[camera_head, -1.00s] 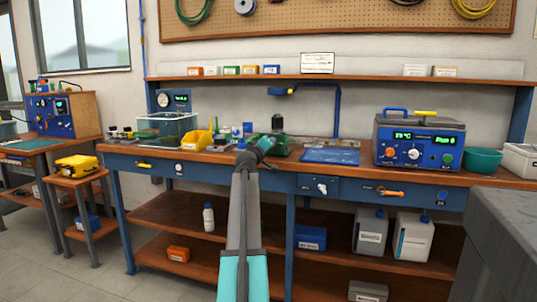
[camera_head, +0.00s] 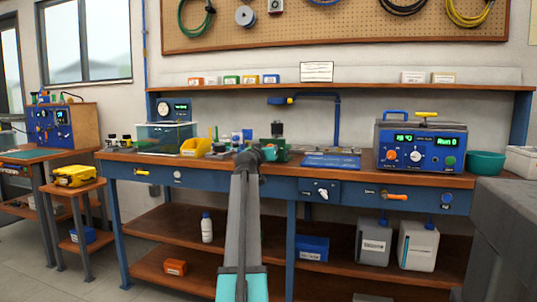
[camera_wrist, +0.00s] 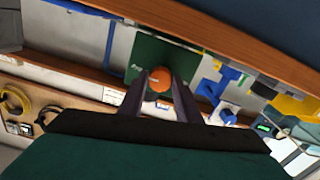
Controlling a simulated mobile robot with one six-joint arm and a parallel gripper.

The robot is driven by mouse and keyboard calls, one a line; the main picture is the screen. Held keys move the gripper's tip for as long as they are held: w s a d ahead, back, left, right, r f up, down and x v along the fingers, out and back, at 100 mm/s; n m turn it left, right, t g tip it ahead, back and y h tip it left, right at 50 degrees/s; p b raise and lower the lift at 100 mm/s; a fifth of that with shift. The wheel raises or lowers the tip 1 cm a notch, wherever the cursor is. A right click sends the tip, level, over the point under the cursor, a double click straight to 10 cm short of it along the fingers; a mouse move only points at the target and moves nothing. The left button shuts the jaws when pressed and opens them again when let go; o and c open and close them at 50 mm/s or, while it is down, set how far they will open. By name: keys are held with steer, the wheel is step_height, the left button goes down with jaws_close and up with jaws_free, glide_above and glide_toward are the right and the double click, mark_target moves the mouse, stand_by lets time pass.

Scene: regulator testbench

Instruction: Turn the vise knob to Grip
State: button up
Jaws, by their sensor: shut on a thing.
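The green vise (camera_head: 281,150) stands on the workbench near the middle in the head view, partly hidden by my arm. In the wrist view its green body (camera_wrist: 150,58) carries small pale lettering that I cannot read. The round orange knob (camera_wrist: 159,80) sits at the front of that body. My gripper (camera_head: 267,153) is at the vise. In the wrist view its two fingers (camera_wrist: 160,86) stand on either side of the knob and are shut on it. The knob is hidden in the head view.
A blue mat (camera_head: 332,161) lies right of the vise, and a yellow bin (camera_head: 195,147) stands to the left. A blue control box (camera_head: 421,147) sits further right. A shelf (camera_head: 350,88) runs above the bench. A grey block (camera_head: 505,230) stands at the near right.

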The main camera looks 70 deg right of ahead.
steer(key=shift+f, duration=0.1)
stand_by(0.3)
steer(key=o, duration=1.1)
steer(key=shift+c, duration=0.2)
steer(key=shift+a, duration=0.15)
steer(key=a+p, duration=0.4)
steer(key=a, duration=0.9)
steer(key=shift+s+a, duration=0.25)
steer(key=shift+s, duration=0.2)
steer(key=shift+w, duration=0.1)
